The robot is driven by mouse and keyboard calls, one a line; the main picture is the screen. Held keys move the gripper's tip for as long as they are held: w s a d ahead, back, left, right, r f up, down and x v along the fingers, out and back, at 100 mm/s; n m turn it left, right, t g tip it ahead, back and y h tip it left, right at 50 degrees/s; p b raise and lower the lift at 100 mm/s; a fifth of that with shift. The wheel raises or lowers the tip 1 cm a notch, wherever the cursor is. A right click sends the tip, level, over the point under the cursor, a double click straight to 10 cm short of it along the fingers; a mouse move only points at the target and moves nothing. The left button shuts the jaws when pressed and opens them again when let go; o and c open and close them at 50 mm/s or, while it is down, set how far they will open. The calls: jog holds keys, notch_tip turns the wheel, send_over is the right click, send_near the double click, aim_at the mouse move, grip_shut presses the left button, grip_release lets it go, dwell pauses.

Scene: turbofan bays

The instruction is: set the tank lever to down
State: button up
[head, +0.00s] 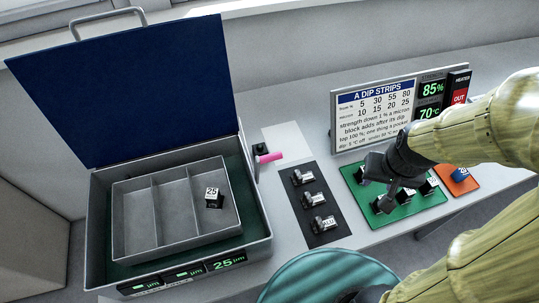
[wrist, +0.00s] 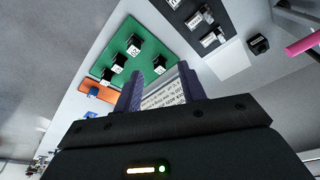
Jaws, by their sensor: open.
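A pink-handled lever (head: 269,157) sticks out to the right from the right side of a grey case (head: 262,240) with an open blue lid. Its handle looks roughly level, tilted slightly up to the right. The pink handle (wrist: 303,43) also shows at the right edge of the wrist view. My gripper (head: 384,190) is over the green mat, well to the right of the lever and apart from it. In the wrist view my gripper's two fingers (wrist: 161,82) are spread with nothing held between them.
The case holds a grey divided tray (head: 137,250) with a cube marked 25. A dark strip (head: 312,230) with several metal-topped pieces lies between lever and gripper. A green mat (head: 408,210) with dark cubes, an orange mat (head: 470,187) and a sign (head: 375,118) stand right.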

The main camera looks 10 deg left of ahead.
aim_at(268, 158)
jog(key=w+a+f+m+g+y, duration=0.4)
jog(key=w+a+m+g+y, duration=0.2)
jog(key=w+y, duration=0.1)
jog(key=w+a+f+m+g+y+p, duration=0.1)
jog(key=w+a+f+m+g+y, duration=0.4)
jog(key=w+y, duration=0.3)
jog(key=shift+a+m+g, duration=0.4)
jog(key=shift+a+g, duration=0.2)
jog(key=shift+a, duration=0.2)
jog(key=shift+a, duration=0.1)
jog(key=p+x, duration=0.4)
jog(key=x, duration=0.4)
jog(key=p+x, duration=0.4)
jog(key=x, duration=0.4)
jog(key=shift+a+r+p, duration=0.2)
jog(key=shift+r+p, duration=0.05)
jog(key=shift+p, duration=0.1)
jog(key=shift+s+a+f, duration=0.1)
jog(key=shift+s+a, duration=0.15)
jog(key=shift+a, duration=0.1)
